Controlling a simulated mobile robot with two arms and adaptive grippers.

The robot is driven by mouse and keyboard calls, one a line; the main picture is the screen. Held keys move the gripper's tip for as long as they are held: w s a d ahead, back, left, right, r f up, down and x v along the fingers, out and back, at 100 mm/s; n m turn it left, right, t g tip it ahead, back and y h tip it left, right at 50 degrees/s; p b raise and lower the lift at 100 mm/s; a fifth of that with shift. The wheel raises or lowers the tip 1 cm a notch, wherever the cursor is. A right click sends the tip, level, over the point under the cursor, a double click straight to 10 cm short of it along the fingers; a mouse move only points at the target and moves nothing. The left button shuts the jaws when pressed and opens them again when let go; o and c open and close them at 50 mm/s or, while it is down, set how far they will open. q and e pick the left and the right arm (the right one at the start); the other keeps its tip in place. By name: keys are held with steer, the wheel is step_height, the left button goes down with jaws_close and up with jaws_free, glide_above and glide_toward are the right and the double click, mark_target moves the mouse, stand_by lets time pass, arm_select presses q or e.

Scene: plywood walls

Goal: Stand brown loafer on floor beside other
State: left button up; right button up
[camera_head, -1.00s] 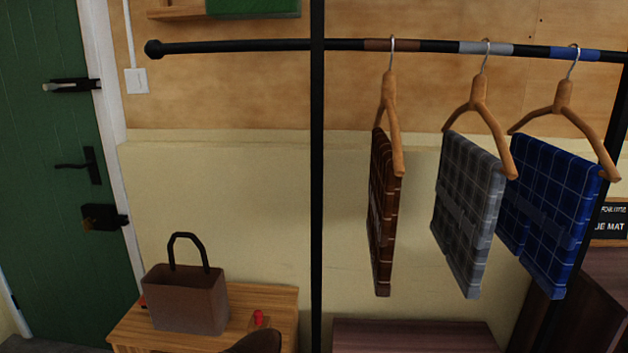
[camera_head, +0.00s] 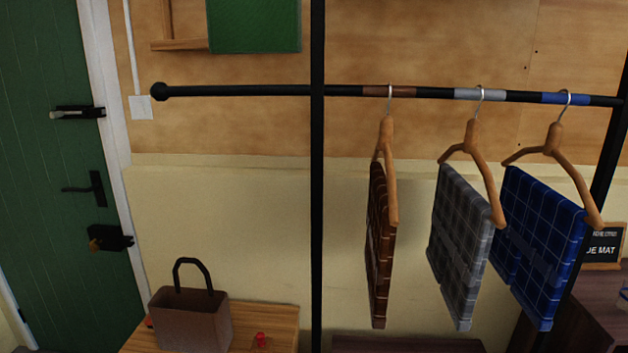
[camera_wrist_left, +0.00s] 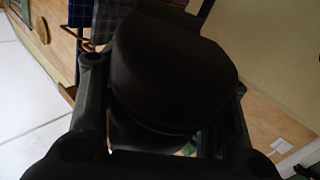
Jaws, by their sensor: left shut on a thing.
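My left gripper (camera_wrist_left: 165,78) shows only in the left wrist view, its fingers on both sides of a dark, rounded thing. It is shut on this thing, which looks like the brown loafer (camera_wrist_left: 170,70); the picture is too dark to tell its colour well. The loafer is held up close to the camera and fills the middle of that view. The other loafer is not seen in either view, and the floor beside it is not seen. My right gripper is not in view.
A black rack rail (camera_head: 240,91) carries hangers with brown (camera_head: 379,250), grey (camera_head: 462,245) and blue (camera_head: 540,245) checked cloths. A brown bag (camera_head: 190,322) stands on a wooden bench (camera_head: 280,320). A green door (camera_head: 50,180) is at the left.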

arm_select(q)
steer(key=n+y, duration=0.1)
steer(key=t+y, duration=0.1)
steer(key=s+n+t+y, duration=0.1)
steer(key=shift+d+f+n, duration=0.2)
steer(key=shift+d+n, duration=0.1)
steer(key=shift+d, duration=0.1)
steer(key=shift+s+a+n+t+y, duration=0.15)
steer(key=shift+n+t+y, duration=0.4)
steer(key=shift+y, duration=0.45)
steer(key=y, duration=0.1)
steer(key=n+y, duration=0.1)
steer(key=a+n+t+y, duration=0.1)
steer(key=shift+s+f, duration=0.1)
steer(key=shift+s, duration=0.2)
steer(key=shift+s+a+n+y, duration=0.25)
steer(key=shift+a+n+y, duration=0.3)
steer(key=shift+y, duration=0.4)
steer(key=shift+s+a+n+y, duration=0.2)
steer(key=shift+a+n+y, duration=0.15)
steer(key=shift+n+y, duration=0.45)
